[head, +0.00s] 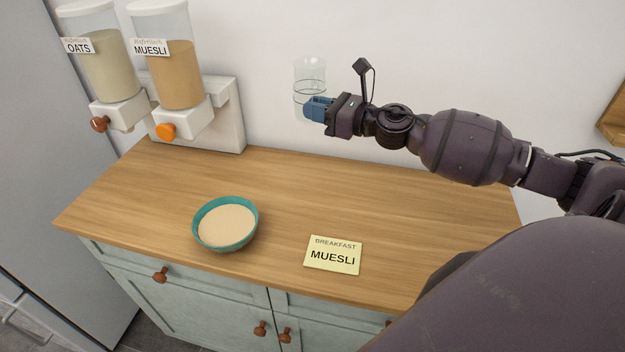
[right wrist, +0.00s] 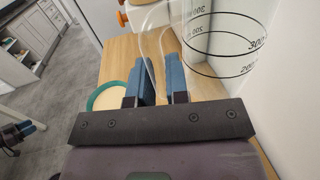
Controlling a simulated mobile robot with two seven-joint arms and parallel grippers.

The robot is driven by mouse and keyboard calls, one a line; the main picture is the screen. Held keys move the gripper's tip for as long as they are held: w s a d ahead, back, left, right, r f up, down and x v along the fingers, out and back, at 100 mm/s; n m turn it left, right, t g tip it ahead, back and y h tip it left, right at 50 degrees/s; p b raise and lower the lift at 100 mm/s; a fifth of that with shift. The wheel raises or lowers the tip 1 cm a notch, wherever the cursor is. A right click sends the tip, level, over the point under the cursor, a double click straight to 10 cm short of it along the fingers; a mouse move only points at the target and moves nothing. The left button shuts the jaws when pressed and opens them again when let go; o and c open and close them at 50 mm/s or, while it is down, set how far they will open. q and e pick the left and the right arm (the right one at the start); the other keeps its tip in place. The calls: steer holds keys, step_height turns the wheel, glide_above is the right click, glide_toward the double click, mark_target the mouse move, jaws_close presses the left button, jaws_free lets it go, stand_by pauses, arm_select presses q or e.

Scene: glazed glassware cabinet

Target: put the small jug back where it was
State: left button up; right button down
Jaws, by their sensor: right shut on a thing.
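The small jug (head: 310,74) is clear, with dark measuring rings, and looks empty. It is upright in the head view, in the air above the back of the worktop (head: 300,180), in front of the wall. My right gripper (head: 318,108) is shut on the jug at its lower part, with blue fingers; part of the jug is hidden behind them. In the right wrist view the jug (right wrist: 226,46) shows large, with its printed scale, beyond the fingers. What seems to be my left gripper (right wrist: 27,128) shows small at that view's left edge, its jaws unclear.
A teal bowl (head: 200,240) with pale contents and a yellow MUESLI card (head: 333,255) are on the worktop. Oats (head: 109,70) and muesli (head: 175,75) dispensers stand at the back left. A wooden shelf edge (head: 613,118) shows far right.

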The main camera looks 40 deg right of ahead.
step_height(320, 180, down, 19)
steer(key=b, duration=0.2)
steer(key=shift+f+b, duration=0.1)
steer(key=shift+b, duration=0.2)
steer(key=shift+f, duration=0.25)
steer(key=shift+f, duration=0.1)
steer(key=shift+f, duration=0.1)
steer(key=c, duration=1.1)
jaws_free()
